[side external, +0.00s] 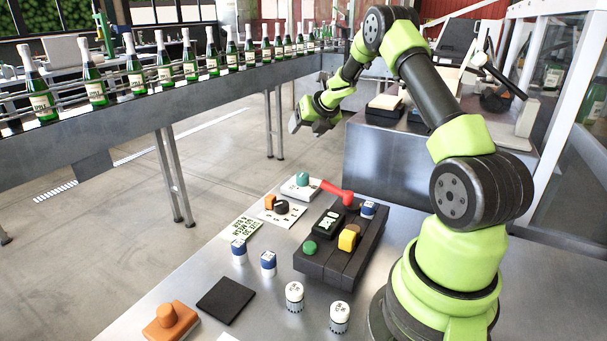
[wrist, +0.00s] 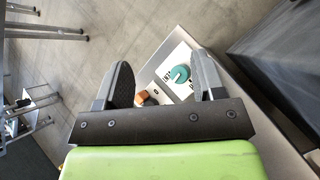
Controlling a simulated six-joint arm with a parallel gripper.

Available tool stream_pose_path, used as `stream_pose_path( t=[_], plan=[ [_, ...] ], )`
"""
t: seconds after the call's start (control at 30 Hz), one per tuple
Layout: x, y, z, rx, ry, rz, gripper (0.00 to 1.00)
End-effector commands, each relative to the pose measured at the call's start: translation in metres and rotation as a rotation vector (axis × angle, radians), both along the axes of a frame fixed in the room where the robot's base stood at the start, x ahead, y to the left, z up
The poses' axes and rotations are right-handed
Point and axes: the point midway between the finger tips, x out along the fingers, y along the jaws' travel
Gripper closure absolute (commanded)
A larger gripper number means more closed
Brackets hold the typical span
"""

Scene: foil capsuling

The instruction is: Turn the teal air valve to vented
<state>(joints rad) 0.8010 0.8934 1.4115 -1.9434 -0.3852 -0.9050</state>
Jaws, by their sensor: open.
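The teal air valve (side external: 302,179) is a round knob on a white plate (side external: 291,190) at the far end of the metal table. It also shows in the wrist view (wrist: 180,74), between my fingers in the picture and well below them, with a pale mark across its top. My gripper (side external: 312,124) is high above the table's far edge, apart from the valve. In the wrist view my gripper (wrist: 165,82) is open with nothing between its two dark fingers. The print on the plate is too small to read.
A red lever (side external: 338,191) lies just right of the valve on a dark control block (side external: 338,262). An orange-and-black knob (side external: 279,206) sits nearer on its own plate. Blue and white caps stand in front. A bottle conveyor (side external: 190,90) runs behind; the air above the table is clear.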

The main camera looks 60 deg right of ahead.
Motion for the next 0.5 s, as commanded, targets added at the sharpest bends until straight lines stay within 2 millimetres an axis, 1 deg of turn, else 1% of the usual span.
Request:
stream_pose_path(
  t=[0.03, 0.1, 0.2, 0.33, 0.4, 0.5],
  plan=[
    [-0.004, 0.008, -0.006, -0.03, 0.066, 0.116, 0.37],
    [-0.013, 0.017, -0.014, -0.068, 0.16, 0.264, 0.37],
    [-0.027, 0.025, -0.023, -0.105, 0.274, 0.424, 0.37],
    [-0.039, 0.029, -0.029, -0.13, 0.363, 0.534, 0.37],
    [-0.041, 0.029, -0.033, -0.135, 0.382, 0.557, 0.37],
    [-0.039, 0.029, -0.041, -0.135, 0.388, 0.563, 0.37]
  ],
)
